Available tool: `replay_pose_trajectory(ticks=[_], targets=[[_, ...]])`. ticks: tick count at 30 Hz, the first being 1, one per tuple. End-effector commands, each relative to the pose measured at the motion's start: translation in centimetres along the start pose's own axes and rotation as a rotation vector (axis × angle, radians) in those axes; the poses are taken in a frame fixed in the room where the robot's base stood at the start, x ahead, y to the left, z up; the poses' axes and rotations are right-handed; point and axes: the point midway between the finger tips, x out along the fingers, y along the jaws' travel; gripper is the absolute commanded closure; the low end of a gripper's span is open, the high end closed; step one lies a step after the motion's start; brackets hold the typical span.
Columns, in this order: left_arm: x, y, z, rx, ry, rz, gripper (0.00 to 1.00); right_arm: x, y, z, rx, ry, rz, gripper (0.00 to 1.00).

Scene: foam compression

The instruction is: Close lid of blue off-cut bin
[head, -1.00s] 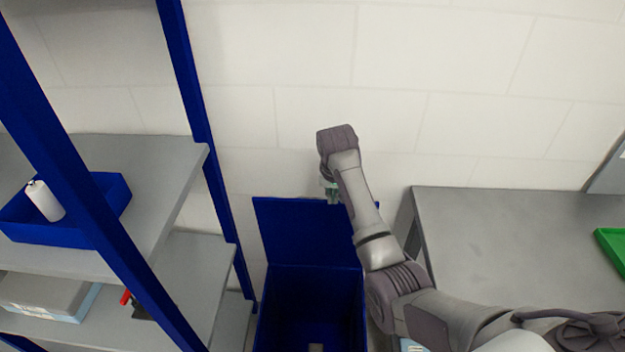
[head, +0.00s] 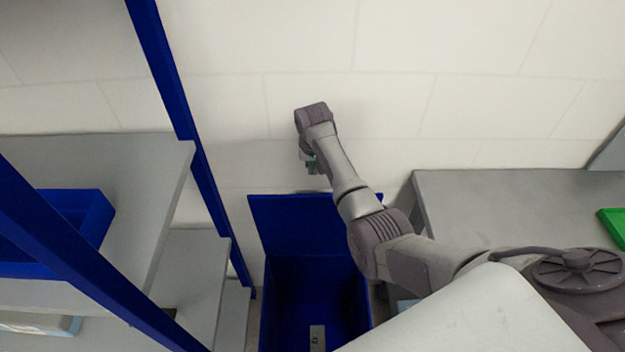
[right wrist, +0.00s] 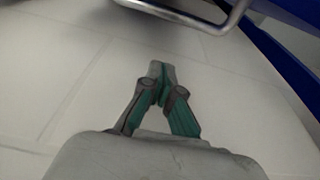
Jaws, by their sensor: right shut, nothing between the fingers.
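The blue off-cut bin (head: 290,300) stands on the floor between the shelf rack and the grey table. Its lid (head: 300,225) is open, standing up at the back near the wall. A small grey piece (head: 317,338) lies inside the bin. My right gripper (head: 312,168) is above and behind the top edge of the lid, close to the wall, apart from the lid as far as I can tell. In the right wrist view its green-grey fingers (right wrist: 160,72) are shut with nothing between them. My left gripper is not in view.
A blue-posted rack with grey shelves (head: 100,160) stands at the left, with a blue tray (head: 95,215) on it. A grey table (head: 500,205) with a green tray (head: 613,225) is at the right. In the right wrist view, a metal bar (right wrist: 190,18) crosses the top.

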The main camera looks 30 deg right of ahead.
Motion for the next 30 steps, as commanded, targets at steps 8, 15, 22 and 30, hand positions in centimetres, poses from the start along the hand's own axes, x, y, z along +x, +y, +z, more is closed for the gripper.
replay_pose_trajectory(ticks=[8, 15, 22, 30], targets=[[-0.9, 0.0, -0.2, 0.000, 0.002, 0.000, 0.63, 3.0, 0.0, 0.4, -0.001, -0.001, -0.001, 1.00], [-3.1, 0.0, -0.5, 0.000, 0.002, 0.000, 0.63, 2.1, 0.0, 2.9, -0.001, 0.000, -0.001, 1.00], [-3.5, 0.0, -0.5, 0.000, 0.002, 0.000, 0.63, 2.0, 0.0, 3.8, 0.000, 0.001, -0.001, 1.00], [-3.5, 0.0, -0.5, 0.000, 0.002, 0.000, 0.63, 2.1, 0.0, 3.8, 0.000, 0.001, -0.001, 1.00]])
